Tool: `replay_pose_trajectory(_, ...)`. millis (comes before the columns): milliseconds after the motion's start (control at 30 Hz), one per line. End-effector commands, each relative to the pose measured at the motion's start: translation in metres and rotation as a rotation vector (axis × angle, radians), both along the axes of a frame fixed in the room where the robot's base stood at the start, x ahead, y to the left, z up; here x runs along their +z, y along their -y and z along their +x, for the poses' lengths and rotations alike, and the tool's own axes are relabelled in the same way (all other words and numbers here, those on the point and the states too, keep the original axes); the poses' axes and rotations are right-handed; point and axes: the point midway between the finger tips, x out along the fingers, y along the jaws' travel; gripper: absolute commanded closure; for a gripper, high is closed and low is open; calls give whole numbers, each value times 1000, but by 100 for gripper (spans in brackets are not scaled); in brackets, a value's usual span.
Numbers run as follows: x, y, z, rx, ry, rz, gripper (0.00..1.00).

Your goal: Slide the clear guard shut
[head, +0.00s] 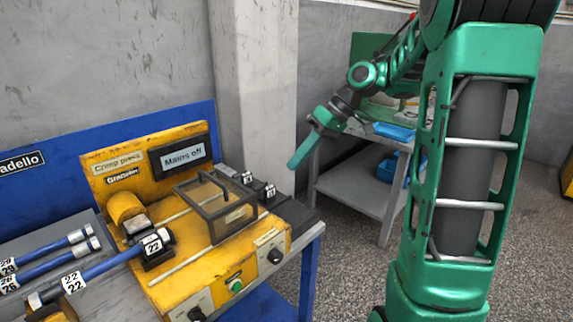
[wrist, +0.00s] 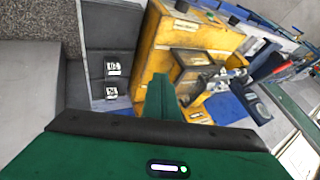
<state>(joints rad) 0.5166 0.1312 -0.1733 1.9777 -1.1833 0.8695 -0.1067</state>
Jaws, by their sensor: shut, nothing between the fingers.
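The clear guard (head: 216,208), a see-through box with a dark frame, sits on two pale rails at the right part of the yellow crimp press (head: 104,190). To its left, the press's crimping head holds the end of a blue hose (head: 108,266), uncovered by the guard. My gripper (head: 292,164) is shut and empty, up and to the right of the guard, apart from it and pointing down-left. In the wrist view my green fingers (wrist: 160,80) are together, with the yellow press (wrist: 152,45) beyond.
A sign on the press (head: 184,154) reads "Mains off". Two dark fittings (head: 258,184) stand behind the guard. Knobs and a green button (head: 236,285) line the press front. More blue hoses lie at left. A grey trolley (head: 350,190) stands behind my arm.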

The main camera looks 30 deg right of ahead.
Motion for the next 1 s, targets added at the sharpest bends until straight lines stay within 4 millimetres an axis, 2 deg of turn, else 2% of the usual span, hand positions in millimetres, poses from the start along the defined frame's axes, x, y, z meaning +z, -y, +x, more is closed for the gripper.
replay_pose_trajectory(100, -17, -18, 5, 10, -4, 2, 100)
replay_pose_trajectory(433, -67, -56, 17, 14, -5, 0, 100)
replay_pose_trajectory(700, -64, -86, 7, 14, -1, -1, 100)
replay_pose_trajectory(1000, -64, -92, 5, 11, 0, -2, 100)
